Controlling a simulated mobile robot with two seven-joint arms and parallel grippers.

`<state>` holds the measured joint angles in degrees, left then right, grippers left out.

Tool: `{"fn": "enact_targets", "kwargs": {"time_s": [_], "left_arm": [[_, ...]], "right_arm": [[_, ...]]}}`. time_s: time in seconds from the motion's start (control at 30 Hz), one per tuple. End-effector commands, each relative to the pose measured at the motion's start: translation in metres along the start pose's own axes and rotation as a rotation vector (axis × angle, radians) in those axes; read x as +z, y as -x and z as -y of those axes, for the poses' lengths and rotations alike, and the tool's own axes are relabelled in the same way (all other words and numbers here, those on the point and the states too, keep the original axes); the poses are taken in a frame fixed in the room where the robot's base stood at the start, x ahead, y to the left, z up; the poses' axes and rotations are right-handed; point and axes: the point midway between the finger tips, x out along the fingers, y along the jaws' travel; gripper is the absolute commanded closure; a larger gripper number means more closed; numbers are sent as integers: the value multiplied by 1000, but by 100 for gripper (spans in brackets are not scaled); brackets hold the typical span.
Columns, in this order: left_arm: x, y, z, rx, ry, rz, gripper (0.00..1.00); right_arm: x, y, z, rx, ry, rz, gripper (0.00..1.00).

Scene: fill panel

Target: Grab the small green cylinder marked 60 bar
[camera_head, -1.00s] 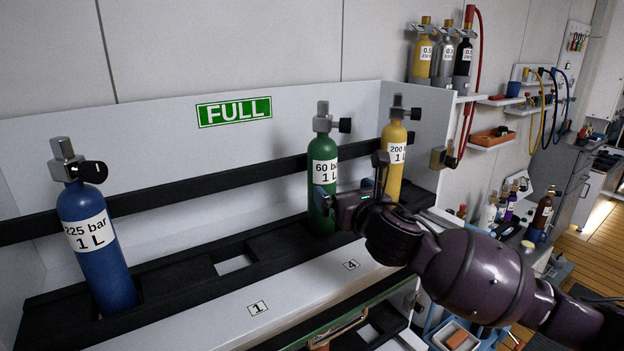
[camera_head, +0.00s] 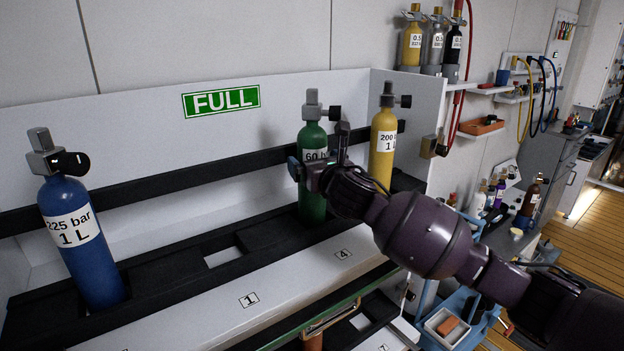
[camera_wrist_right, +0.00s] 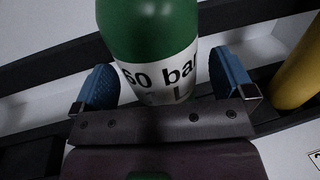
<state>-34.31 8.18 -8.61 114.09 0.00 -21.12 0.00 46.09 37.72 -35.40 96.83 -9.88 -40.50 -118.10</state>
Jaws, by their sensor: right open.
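The green cylinder (camera_head: 312,205) marked 60 bar stands upright in the black rack under the FULL sign. Its white label is partly covered by my right gripper in the head view. My right gripper (camera_head: 318,168) is open, with its fingers at label height on the cylinder. In the right wrist view, the green cylinder (camera_wrist_right: 150,32) stands between the two blue fingertips (camera_wrist_right: 165,82), one on each side. Small gaps seem to show beside it; I cannot tell if either finger touches. My left gripper is out of view.
A yellow cylinder (camera_head: 383,150) marked 200 stands just right of the green one, close to my right gripper. A blue cylinder (camera_head: 80,250) marked 225 bar stands at the left. A black rail (camera_head: 180,186) runs behind the cylinders. An empty slot (camera_head: 224,257) lies between blue and green.

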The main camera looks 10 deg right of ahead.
Motion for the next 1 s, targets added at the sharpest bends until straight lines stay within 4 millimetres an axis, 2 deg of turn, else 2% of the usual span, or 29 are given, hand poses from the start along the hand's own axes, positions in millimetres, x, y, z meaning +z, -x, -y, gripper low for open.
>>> {"fn": "enact_targets", "kwargs": {"time_s": [0.2,0.47,1.0], "left_arm": [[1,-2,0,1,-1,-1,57],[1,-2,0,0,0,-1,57],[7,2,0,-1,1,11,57]], "right_arm": [[0,-16,0,-1,0,1,0],[0,-17,1,-1,1,1,2],[0,-17,1,-1,0,0,84]]}}
